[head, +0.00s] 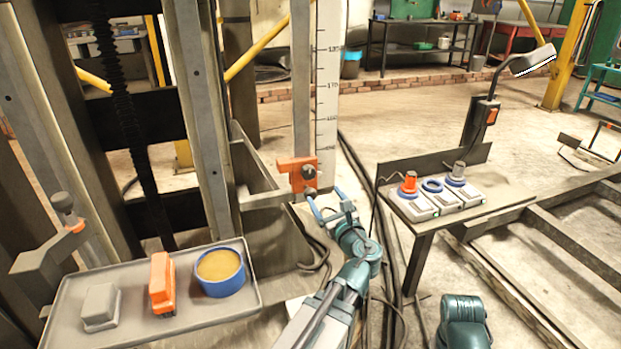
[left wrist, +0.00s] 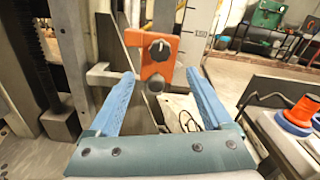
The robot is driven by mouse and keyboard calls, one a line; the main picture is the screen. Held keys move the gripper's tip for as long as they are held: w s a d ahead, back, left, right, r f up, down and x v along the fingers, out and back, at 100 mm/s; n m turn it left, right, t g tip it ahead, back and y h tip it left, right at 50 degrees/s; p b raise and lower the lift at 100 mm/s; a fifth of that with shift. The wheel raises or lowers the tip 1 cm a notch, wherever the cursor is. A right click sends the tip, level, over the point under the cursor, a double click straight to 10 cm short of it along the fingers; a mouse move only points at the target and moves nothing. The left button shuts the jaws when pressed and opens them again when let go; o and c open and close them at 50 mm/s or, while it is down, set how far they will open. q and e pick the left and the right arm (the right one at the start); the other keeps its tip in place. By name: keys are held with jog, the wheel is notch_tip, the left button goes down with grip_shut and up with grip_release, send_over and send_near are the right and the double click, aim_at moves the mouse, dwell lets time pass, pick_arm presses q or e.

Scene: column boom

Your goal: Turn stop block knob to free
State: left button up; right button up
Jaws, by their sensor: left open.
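The orange stop block (head: 297,175) sits on the upright grey rail beside the white scale. In the left wrist view the block (left wrist: 152,68) is straight ahead. Its round black knob (left wrist: 160,49) has a pale pointer mark; I cannot read its setting. A smaller dark round part (left wrist: 155,84) is at the block's lower edge. My left gripper (head: 325,201) is open and empty, just in front of and below the knob. Its blue fingers (left wrist: 159,78) stand apart on either side. My right gripper is out of view.
A grey tray (head: 200,309) at lower left holds a grey block, an orange block and a blue-rimmed tub (head: 220,270). A metal table (head: 500,209) at right carries several small devices and a lamp (head: 533,60).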

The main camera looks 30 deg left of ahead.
aim_at(310, 175)
pick_arm(q)
jog(key=x, duration=1.2)
jog(key=shift+w+a, duration=0.1)
jog(key=shift+a, duration=0.1)
grip_shut()
